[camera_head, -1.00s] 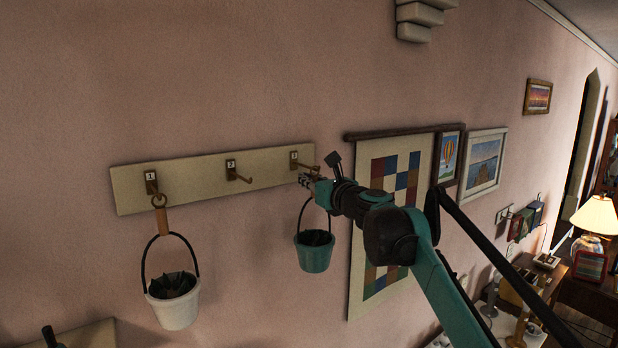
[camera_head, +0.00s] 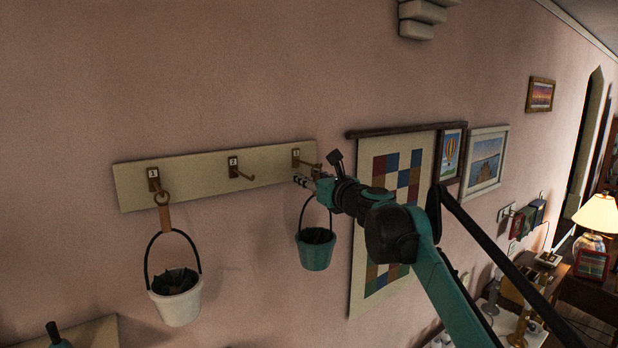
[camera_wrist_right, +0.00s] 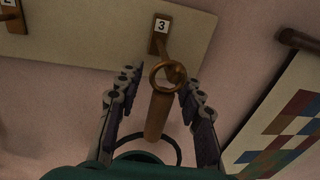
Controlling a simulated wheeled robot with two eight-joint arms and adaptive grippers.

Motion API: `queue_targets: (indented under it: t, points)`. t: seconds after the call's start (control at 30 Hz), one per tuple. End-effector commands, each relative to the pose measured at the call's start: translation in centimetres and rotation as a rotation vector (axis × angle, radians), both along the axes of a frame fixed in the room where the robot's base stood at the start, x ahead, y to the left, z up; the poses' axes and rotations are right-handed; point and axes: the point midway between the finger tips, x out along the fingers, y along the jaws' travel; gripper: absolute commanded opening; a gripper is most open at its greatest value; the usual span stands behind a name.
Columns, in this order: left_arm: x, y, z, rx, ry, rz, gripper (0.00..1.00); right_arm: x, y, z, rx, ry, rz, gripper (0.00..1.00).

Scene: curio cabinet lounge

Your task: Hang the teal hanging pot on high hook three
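The teal hanging pot (camera_head: 314,255) hangs upright below high hook three (camera_head: 297,158), at the right end of the pale wall board (camera_head: 215,181). In the right wrist view, its brown strap (camera_wrist_right: 157,117) ends in a ring (camera_wrist_right: 168,76) that appears to be around the peg of hook three (camera_wrist_right: 163,40). My right gripper (camera_wrist_right: 157,85) is open, with a finger on each side of the strap and gaps between. In the head view, my right gripper (camera_head: 301,181) partly hides the strap and ring. My left gripper is not identifiable in view.
A white pot (camera_head: 175,297) hangs from hook one (camera_head: 153,180). Hook two (camera_head: 234,168) is empty. A checked wall hanging (camera_head: 398,170) is close behind my right arm. Framed pictures (camera_head: 486,160) hang farther right, above a cluttered table with a lit lamp (camera_head: 598,215).

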Motion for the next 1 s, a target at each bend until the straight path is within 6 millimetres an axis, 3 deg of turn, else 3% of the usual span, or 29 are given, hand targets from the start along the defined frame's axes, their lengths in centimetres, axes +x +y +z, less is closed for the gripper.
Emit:
queue_targets:
  t: [0.17, 0.6, 0.77, 0.87, 0.97, 1.0]
  points:
    - [0.0, 0.0, 0.0, 0.000, 0.000, 0.000, 0.36, -1.1, -0.6, 0.1, 0.000, 0.000, 0.000, 0.37]
    - [0.0, 0.0, 0.0, 0.000, 0.000, 0.000, 0.36, -8.6, -5.1, 0.0, 0.001, 0.001, -0.002, 0.37]
    - [0.0, 0.0, -0.1, 0.000, 0.000, 0.000, 0.36, -10.1, -5.9, 0.0, -0.002, -0.001, 0.000, 0.37]
    - [0.0, 0.0, -1.0, 0.000, 0.000, 0.000, 0.36, -11.0, -5.9, -1.6, -0.052, -0.014, 0.008, 0.37]
    - [0.0, 0.0, -3.5, 0.000, 0.000, 0.000, 0.36, -12.7, -5.5, -6.1, -0.211, -0.057, 0.035, 0.37]
    - [0.0, 0.0, -4.8, 0.000, 0.000, 0.000, 0.36, -13.7, -5.4, -8.7, -0.304, -0.083, 0.051, 0.37]
